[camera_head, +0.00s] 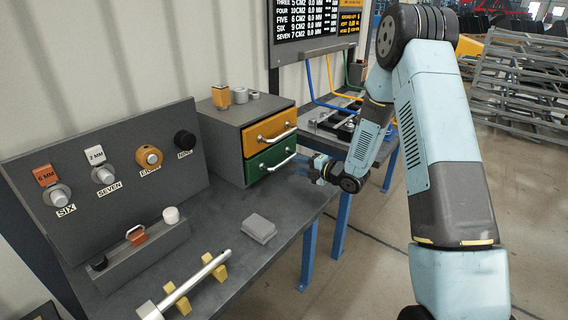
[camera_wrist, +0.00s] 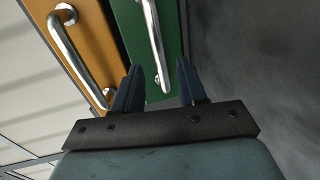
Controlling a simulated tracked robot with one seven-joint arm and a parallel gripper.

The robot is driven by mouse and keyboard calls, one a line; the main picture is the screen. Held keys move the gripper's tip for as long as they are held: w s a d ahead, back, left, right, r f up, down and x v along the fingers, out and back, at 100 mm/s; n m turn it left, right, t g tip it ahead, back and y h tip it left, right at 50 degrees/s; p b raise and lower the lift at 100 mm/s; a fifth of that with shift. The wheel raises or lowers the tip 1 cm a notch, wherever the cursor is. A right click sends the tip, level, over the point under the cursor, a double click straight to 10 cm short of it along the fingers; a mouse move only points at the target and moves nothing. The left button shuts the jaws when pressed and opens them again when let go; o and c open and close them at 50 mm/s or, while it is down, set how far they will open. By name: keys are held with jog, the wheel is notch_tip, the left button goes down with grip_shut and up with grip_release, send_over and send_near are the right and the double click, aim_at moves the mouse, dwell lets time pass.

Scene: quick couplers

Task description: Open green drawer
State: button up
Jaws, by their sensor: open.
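The green drawer (camera_head: 262,165) is the lower drawer of a grey cabinet on the workbench, and it looks shut. Its silver bar handle (camera_head: 275,163) runs across its front. In the wrist view the green drawer (camera_wrist: 172,45) stands ahead with its handle (camera_wrist: 154,45) pointing toward the gap between my fingers. My gripper (camera_head: 312,168) is just right of the handle in the head view. In the wrist view my gripper (camera_wrist: 160,80) has its two dark blue fingers apart, with the handle's near end close to the left fingertip. I cannot tell whether they touch.
The orange drawer (camera_head: 268,130) sits directly above the green one, its handle (camera_wrist: 80,58) left of my fingers in the wrist view. The cabinet top (camera_head: 222,113) carries small parts. A grey block (camera_head: 259,229) and a metal rod (camera_head: 195,285) lie on the bench (camera_head: 290,215).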

aim_at(284, 162)
jog(key=x, duration=0.7)
jog(key=shift+a, duration=0.15)
jog(key=shift+c, duration=0.3)
jog(key=shift+f, duration=0.1)
grip_shut()
